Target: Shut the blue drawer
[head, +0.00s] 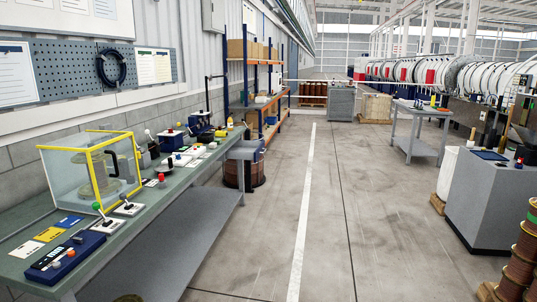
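I cannot make out a blue drawer in the head view. The blue things that show are a blue control box (65,257) with knobs at the near end of the long workbench, a blue-and-white device (171,139) farther along it, and a blue machine (200,123) beyond that. None shows a clear drawer front or handle at this size. Neither of my grippers is in view.
The long green-topped workbench (130,222) runs along the left wall, carrying a yellow-framed clear case (92,170). A grey cabinet (489,200) and copper-coloured spools (520,265) stand at right, a grey table (420,112) farther back. The middle floor is clear.

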